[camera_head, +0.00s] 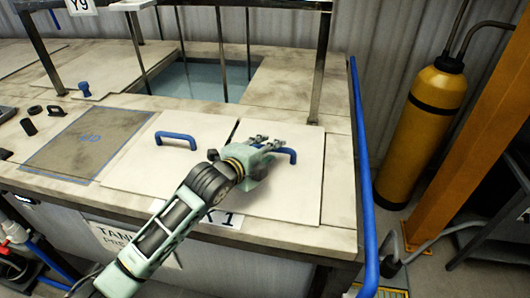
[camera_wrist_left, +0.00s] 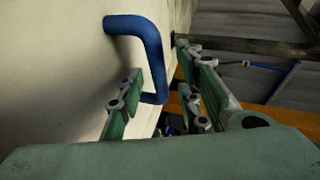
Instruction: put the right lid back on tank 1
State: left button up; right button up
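The right lid (camera_head: 290,195) is a pale flat panel at the front right of the bench, with a blue bar handle (camera_head: 290,154). It lies flat beside the left lid (camera_head: 130,170), behind the label ending in "1" (camera_head: 222,217). A narrow dark gap shows between the lids at the back. My left gripper (camera_head: 266,143) is at the right lid's handle. In the left wrist view the blue handle (camera_wrist_left: 150,45) stands between the spread fingers, which look open. Whether they touch it I cannot tell. My arm hides part of both lids. My right gripper is in neither view.
An open tank with liquid (camera_head: 205,82) lies behind, under a dark post frame (camera_head: 320,60). A grey mat (camera_head: 85,140) and small dark parts (camera_head: 30,127) are at left. A blue rail (camera_head: 362,150) edges the right side; a yellow cylinder (camera_head: 420,130) stands beyond.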

pick_arm(q)
jog(key=b+v, duration=0.2)
jog(key=v, duration=1)
jog(key=shift+b, duration=0.35)
